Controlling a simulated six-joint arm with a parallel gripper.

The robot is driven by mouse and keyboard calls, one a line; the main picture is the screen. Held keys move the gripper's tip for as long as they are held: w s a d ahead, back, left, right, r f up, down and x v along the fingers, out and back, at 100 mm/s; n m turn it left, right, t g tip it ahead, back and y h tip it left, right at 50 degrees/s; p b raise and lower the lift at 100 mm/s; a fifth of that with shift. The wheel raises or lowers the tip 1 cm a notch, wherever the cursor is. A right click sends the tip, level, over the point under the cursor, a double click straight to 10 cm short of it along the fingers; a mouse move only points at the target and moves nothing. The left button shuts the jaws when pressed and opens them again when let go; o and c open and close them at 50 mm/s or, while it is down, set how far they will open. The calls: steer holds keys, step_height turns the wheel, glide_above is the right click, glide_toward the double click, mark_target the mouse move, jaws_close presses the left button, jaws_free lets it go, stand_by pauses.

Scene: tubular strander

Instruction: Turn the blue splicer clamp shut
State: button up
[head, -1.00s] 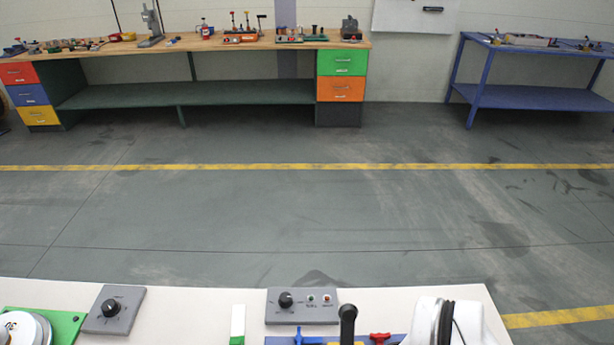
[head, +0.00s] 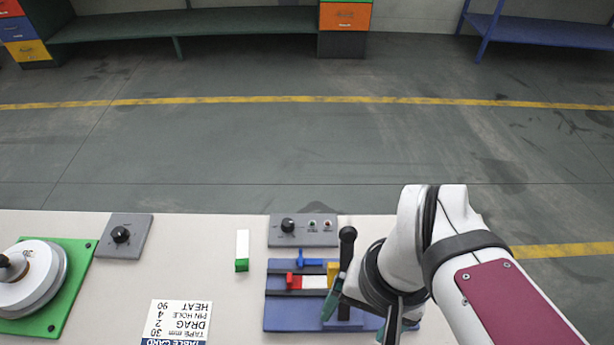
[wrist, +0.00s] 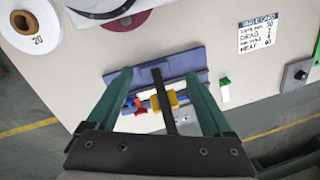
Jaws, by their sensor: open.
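The blue splicer clamp (head: 309,258) is a small blue T-shaped handle at the back left of the blue-grey splicer base (head: 290,318) in the head view. A black-knobbed lever (head: 347,236) stands upright to its right, beside a yellow block (head: 333,272). A red piece and a white strip lie just in front of the clamp. My gripper (wrist: 160,76) is open, with its green fingers spread over the splicer and nothing held between them. In the wrist view the lever and yellow block (wrist: 172,98) show between the fingers.
A grey control box (head: 303,230) stands behind the splicer. A white-and-green block (head: 242,250), a second knob box (head: 123,236) and a table card (head: 180,322) lie to the left. A reel on a green plate (head: 85,285) is farther left. My arm covers the splicer's right side.

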steer(key=w+a+n+h, duration=0.3)
steer(key=w+a+n, duration=0.1)
steer(key=w+n, duration=0.55)
steer(key=n+h, duration=0.3)
steer(key=n, duration=1)
glide_toward(300, 257)
steer(key=shift+m+t, duration=0.25)
steer(key=shift+t, duration=0.05)
steer(key=x, duration=0.8)
steer(key=shift+s+d+f, duration=0.1)
steer(key=shift+s+f, duration=0.1)
steer(key=shift+f, duration=0.15)
jaws_close()
